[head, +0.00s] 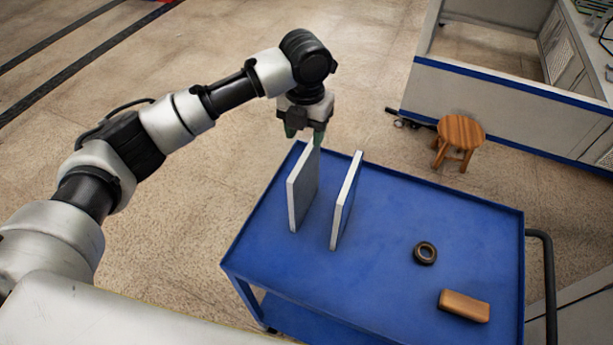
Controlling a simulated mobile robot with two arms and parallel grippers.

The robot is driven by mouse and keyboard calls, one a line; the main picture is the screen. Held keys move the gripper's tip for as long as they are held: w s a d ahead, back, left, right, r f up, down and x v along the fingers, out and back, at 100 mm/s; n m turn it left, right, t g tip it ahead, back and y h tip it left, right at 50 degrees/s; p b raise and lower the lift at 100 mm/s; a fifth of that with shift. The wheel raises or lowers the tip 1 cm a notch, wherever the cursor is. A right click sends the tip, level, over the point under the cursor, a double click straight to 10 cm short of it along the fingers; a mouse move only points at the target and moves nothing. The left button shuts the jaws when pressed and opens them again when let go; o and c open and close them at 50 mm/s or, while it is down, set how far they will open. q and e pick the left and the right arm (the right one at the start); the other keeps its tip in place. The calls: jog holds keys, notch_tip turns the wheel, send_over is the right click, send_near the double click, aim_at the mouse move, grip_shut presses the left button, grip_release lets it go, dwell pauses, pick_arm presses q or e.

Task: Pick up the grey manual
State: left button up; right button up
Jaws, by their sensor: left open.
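Two thin manuals stand upright on the blue cart. The left one, a grey manual (303,190), shows a grey cover and pale page edges. The other manual (346,202) stands a little to its right, with a pale edge and a bluish side. A gap separates them. My left gripper (305,136) points down at the top far end of the grey manual. Its greenish fingertips are apart, near the manual's top edge. I cannot tell whether they touch it. My right gripper is not in view.
The blue cart (390,218) has a raised rim and a dark handle (548,280) at right. A black ring (425,253) and a tan block (464,306) lie on its right part. A wooden stool (460,131) stands behind, near a workbench (500,112).

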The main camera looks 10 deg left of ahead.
aim_at(304, 157)
pick_arm(q)
jog(key=f, duration=0.3)
jog(key=shift+s, duration=0.4)
jog(key=shift+w+f+p, duration=0.1)
jog(key=shift+f+p, duration=0.2)
jog(key=shift+p, duration=0.05)
jog(key=f, duration=0.1)
jog(key=f+p, duration=0.1)
jog(key=f, duration=0.1)
jog(key=shift+s+f+p, duration=0.25)
jog(key=shift+s+p, duration=0.05)
jog(key=shift+s, duration=0.05)
jog(key=shift+f, duration=0.7)
jog(key=shift+c, duration=0.7)
grip_shut()
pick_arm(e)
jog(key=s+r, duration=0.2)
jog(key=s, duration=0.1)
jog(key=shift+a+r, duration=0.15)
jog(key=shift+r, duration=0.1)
